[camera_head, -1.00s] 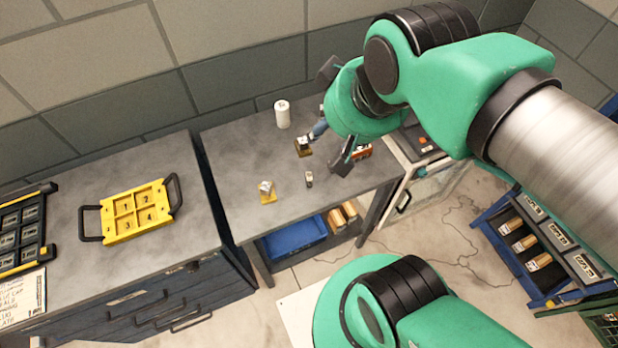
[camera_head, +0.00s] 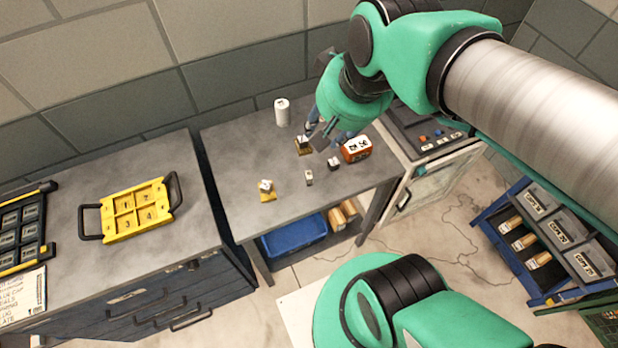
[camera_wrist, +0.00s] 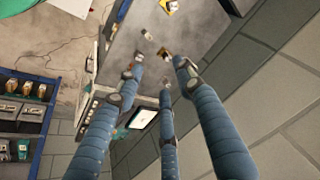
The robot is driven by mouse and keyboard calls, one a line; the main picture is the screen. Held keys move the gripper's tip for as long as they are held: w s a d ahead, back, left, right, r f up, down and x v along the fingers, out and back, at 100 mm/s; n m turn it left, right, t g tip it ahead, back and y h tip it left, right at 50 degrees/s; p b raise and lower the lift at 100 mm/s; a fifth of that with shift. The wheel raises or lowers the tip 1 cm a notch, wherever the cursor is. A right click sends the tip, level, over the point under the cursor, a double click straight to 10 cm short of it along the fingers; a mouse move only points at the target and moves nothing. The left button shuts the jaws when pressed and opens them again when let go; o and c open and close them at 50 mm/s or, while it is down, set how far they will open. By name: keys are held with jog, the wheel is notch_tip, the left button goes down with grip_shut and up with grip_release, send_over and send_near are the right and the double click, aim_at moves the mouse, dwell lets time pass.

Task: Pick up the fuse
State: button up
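I cannot tell for sure which item is the fuse. Small items on the grey workbench (camera_head: 235,150) include a pale-topped piece on a yellow base (camera_head: 267,191), a small dark-and-white piece (camera_head: 309,178), another small dark piece (camera_head: 334,163), and a dark piece on a yellow-brown base (camera_head: 304,147). My gripper (camera_head: 322,128) is above the back right of the bench, close to the yellow-brown-based piece. In the wrist view my gripper's (camera_wrist: 161,72) blue fingers are spread apart, with nothing held. The yellow-brown-based piece (camera_wrist: 166,51) shows between and beyond the fingertips.
An orange box with white markings (camera_head: 356,149) stands right of my gripper; a white roll (camera_head: 282,112) stands at the back. A yellow numbered tray (camera_head: 108,220) lies on the left bench. A cabinet with a control panel (camera_head: 428,135) adjoins at right. The bench's front left is clear.

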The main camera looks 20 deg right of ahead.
jog(key=w+d+f+m+g+y, duration=0.25)
jog(key=w+f+m, duration=0.6)
jog(key=f, duration=0.45)
jog(key=m+g+y, duration=0.1)
jog(key=m+y, duration=0.1)
jog(key=m, duration=0.8)
send_near(311, 175)
jog(key=v, duration=0.3)
jog(key=shift+w+r+n+h, duration=0.1)
jog(key=shift+r+n+h, duration=0.1)
jog(key=shift+n+h, duration=0.05)
jog(key=shift+a+f, duration=0.1)
jog(key=shift+b+x, duration=1.4)
jog(key=shift+x, duration=2.75)
jog(key=shift+b+x, duration=1.1)
jog(key=shift+x, duration=1.55)
jog(key=shift+c, duration=0.5)
